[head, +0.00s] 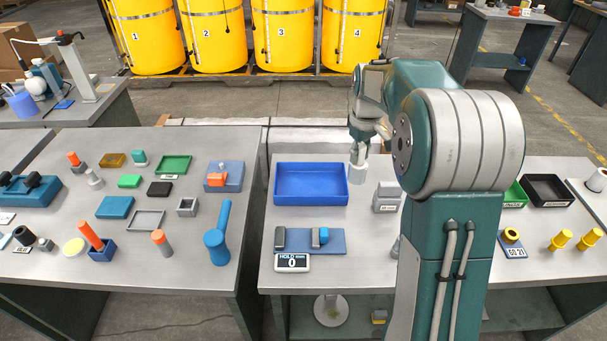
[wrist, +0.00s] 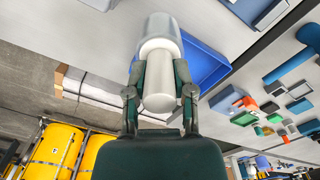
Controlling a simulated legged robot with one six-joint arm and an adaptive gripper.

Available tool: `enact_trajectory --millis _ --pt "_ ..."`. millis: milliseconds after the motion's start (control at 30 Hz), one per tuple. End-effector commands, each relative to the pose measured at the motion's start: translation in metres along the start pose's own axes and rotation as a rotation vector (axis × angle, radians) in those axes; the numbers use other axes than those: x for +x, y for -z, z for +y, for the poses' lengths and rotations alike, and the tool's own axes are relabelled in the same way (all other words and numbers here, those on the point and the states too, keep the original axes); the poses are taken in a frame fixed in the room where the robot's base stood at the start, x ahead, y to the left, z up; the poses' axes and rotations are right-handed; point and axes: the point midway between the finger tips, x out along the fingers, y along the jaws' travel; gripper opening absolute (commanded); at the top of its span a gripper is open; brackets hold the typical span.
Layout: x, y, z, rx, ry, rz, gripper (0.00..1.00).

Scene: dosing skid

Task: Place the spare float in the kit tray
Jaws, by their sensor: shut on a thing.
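My gripper (head: 357,152) is shut on a pale grey-white stepped cylinder (head: 358,173), which I take as the spare float. In the wrist view the float (wrist: 160,85) sits between both fingers (wrist: 158,88), its wider part beyond the fingertips. A large empty blue tray (head: 311,199), likely the kit tray, lies on the right-hand bench. In the head view the float is just right of the tray's right wall. In the wrist view the tray (wrist: 205,65) shows behind and beside the float. The float's height above the bench is hard to tell.
A grey block (head: 387,197) stands right of the tray. A blue mat (head: 335,240) with small parts and a HOLD display (head: 292,263) reading 0 lie in front. The left bench (head: 172,250) is crowded with parts. My arm hides part of the right-hand bench.

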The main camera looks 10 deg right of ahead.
Motion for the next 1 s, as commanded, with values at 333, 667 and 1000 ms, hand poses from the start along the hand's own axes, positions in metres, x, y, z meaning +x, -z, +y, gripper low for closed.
enact_trajectory --millis 333,667,1000 --pt "0.016 0.036 -0.020 -0.014 0.001 -0.002 0.00" --pt "0.056 0.089 -0.052 -0.010 0.002 -0.003 0.00" --pt "0.089 0.114 -0.065 -0.008 0.001 0.000 0.00"
